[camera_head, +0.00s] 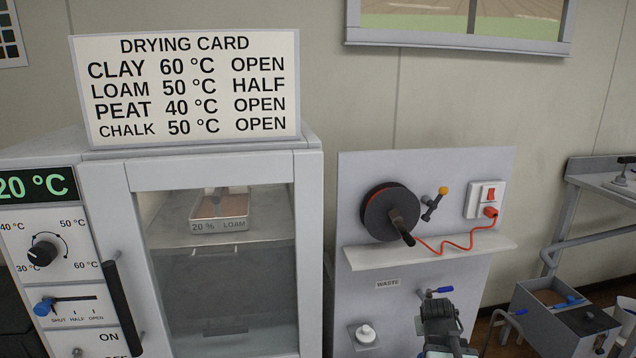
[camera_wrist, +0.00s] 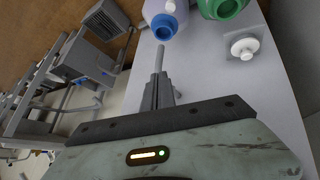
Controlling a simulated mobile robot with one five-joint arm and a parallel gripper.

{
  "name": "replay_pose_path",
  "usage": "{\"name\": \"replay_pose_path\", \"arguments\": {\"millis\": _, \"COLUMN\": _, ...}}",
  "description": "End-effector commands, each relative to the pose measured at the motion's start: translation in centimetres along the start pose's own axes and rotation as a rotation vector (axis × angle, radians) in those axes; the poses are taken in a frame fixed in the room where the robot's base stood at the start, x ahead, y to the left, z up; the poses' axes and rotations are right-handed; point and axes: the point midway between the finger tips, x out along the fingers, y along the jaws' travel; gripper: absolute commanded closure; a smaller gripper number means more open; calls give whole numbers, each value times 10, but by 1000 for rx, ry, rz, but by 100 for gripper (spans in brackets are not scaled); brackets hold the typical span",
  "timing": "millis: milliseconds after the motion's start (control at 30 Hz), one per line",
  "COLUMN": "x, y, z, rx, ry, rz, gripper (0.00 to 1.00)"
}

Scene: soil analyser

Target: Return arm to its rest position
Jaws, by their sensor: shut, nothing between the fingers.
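My gripper (camera_wrist: 160,82) shows in the wrist view. Its grey fingers are together with nothing between them, and they point toward the upper part of that view. It appears to be over or beside a pale grey surface (camera_wrist: 205,75), touching nothing that I can make out. In the head view, a dark part of my arm (camera_head: 441,318) rises at the bottom edge, in front of the grey panel (camera_head: 480,265) with the WASTE label. The fingertips cannot be made out there.
A drying oven (camera_head: 310,230) with a closed glass door stands left, a tray marked 20 % LOAM (camera_head: 220,226) inside. A cable reel (camera_head: 390,212) is on the panel. A grey box (camera_head: 560,325) stands right. Blue-capped (camera_wrist: 165,27) and green-capped (camera_wrist: 226,8) containers are near the fingers.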

Motion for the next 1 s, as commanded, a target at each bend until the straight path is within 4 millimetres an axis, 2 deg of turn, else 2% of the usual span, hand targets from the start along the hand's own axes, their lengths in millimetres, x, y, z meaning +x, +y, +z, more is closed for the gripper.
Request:
{"name": "replay_pose_path", "arguments": {"millis": 33, "x": -7, "y": -34, "z": 17, "rx": -11, "ry": -79, "rz": -54, "gripper": 100}}
{"name": "replay_pose_path", "arguments": {"millis": 100, "x": -18, "y": -73, "z": 42, "rx": -25, "ry": -189, "rz": -118, "gripper": 100}}
{"name": "replay_pose_path", "arguments": {"millis": 200, "x": -38, "y": -117, "z": 73, "rx": -54, "ry": -326, "rz": -193, "gripper": 100}}
{"name": "replay_pose_path", "arguments": {"millis": 433, "x": -95, "y": -192, "z": 136, "rx": -144, "ry": -599, "rz": -323, "gripper": 100}}
{"name": "replay_pose_path", "arguments": {"millis": 500, "x": -120, "y": -181, "z": 115, "rx": -138, "ry": -597, "rz": -319, "gripper": 100}}
{"name": "replay_pose_path", "arguments": {"millis": 667, "x": -156, "y": -168, "z": 88, "rx": -137, "ry": -594, "rz": -318, "gripper": 100}}
{"name": "replay_pose_path", "arguments": {"millis": 767, "x": -184, "y": -158, "z": 68, "rx": -137, "ry": -593, "rz": -318, "gripper": 100}}
{"name": "replay_pose_path", "arguments": {"millis": 1000, "x": -264, "y": -132, "z": 9, "rx": -137, "ry": -592, "rz": -317, "gripper": 100}}
